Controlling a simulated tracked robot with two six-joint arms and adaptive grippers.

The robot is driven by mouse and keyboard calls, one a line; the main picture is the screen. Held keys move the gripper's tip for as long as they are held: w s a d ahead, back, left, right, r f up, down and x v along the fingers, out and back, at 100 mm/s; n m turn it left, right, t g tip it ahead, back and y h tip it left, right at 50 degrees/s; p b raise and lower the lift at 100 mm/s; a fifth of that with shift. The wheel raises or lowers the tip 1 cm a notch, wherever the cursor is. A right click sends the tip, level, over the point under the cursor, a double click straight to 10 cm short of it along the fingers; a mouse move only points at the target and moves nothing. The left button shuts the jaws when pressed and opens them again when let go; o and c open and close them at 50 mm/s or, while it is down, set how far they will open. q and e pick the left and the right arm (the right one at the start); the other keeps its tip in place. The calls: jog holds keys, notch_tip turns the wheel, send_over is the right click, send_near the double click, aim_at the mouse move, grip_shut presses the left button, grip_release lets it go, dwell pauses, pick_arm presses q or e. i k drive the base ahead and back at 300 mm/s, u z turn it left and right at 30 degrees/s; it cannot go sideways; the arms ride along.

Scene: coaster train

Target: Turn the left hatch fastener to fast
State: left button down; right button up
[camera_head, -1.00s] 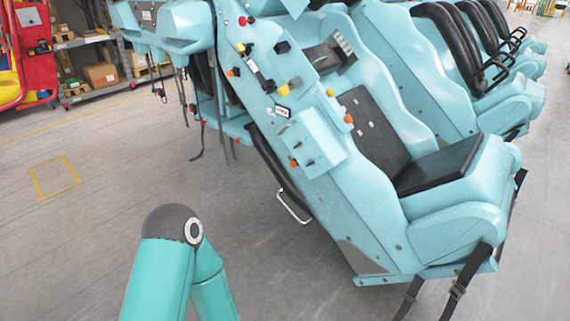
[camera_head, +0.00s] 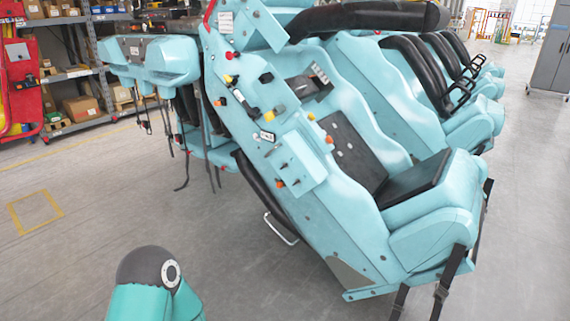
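The pale-blue coaster car (camera_head: 350,225) stands tilted in the middle of the view. On its near side panel is a raised pale-blue box with a hatch-like face (camera_head: 300,168). Small dark fittings (camera_head: 283,165) sit on that face, and orange knobs (camera_head: 280,184) lie around its edges. Which fitting is the left hatch fastener, and how it is turned, is too small to tell. A teal arm link of mine with a dark joint cap (camera_head: 148,267) shows at the lower left, apart from the car. Neither gripper is in view.
More seats with black restraints (camera_head: 440,65) run back to the right. Black straps (camera_head: 445,285) hang at the car's front. Shelves with boxes (camera_head: 80,105) and a red machine (camera_head: 22,80) stand at the left. A grey cabinet (camera_head: 552,55) stands far right. The floor at left is clear.

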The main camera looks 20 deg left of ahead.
aim_at(304, 165)
jog(key=u, duration=0.15)
jog(key=i, duration=1)
jog(key=u, duration=0.95)
jog(key=i, duration=0.6)
jog(key=u, duration=0.35)
jog(key=k, duration=0.9)
jog(key=u, duration=0.2)
jog(key=i, duration=0.9)
jog(key=z, duration=0.1)
